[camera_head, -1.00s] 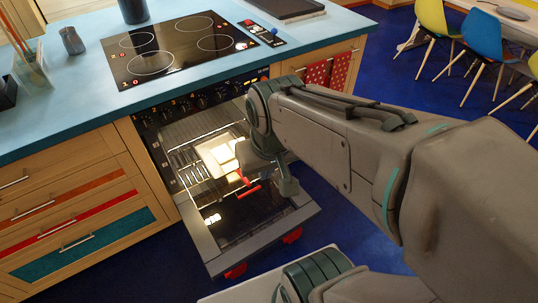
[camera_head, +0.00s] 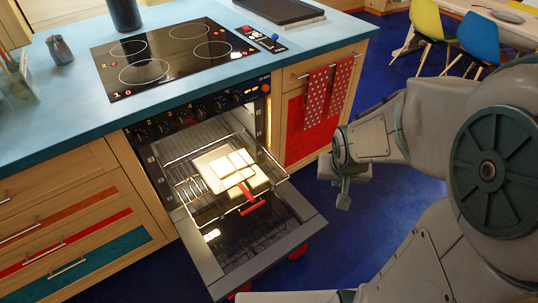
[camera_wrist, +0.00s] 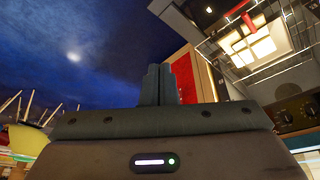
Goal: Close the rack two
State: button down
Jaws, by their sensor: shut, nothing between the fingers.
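A wire oven rack (camera_head: 184,190) sticks out of the open oven above the lowered door. It bears a pale tray (camera_head: 208,171) with lit, light-coloured squares, and a red handle-like piece (camera_head: 252,207) shows at its front. The rack also shows upside down at the upper right of the wrist view (camera_wrist: 288,62). No label tells which rack is number two. My gripper (camera_head: 343,203) is to the right of the oven, apart from the rack and door, pointing down. In the wrist view its fingers (camera_wrist: 156,84) are together and empty.
The oven door (camera_head: 262,240) hangs open over the blue floor. A blue counter (camera_head: 70,100) with a black cooktop (camera_head: 172,55) lies above. Red dotted towels (camera_head: 328,95) hang on the cabinet right of the oven. Floor right of the door is clear.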

jog(key=w+a+f+m+t+y+b, duration=0.2)
jog(key=a+f+m+y+b, duration=0.15)
jog(key=f, duration=0.75)
jog(key=w+a+f+m+t+y+b, duration=0.25)
jog(key=f+b, duration=0.25)
jog(key=f, duration=0.6)
jog(key=w+a+f+m+t+y+b, duration=0.1)
jog(key=a+f+m+t+y+b, duration=0.2)
jog(key=f, duration=0.8)
jog(key=w+a+f+h+b, duration=0.1)
jog(key=w+a+f+b, duration=0.4)
jog(key=w+b, duration=0.5)
jog(key=a+g+b, duration=0.1)
jog(key=a+b, duration=0.1)
jog(key=shift+w+a, duration=0.35)
jog(key=shift+w, duration=0.05)
jog(key=shift+w, duration=0.1)
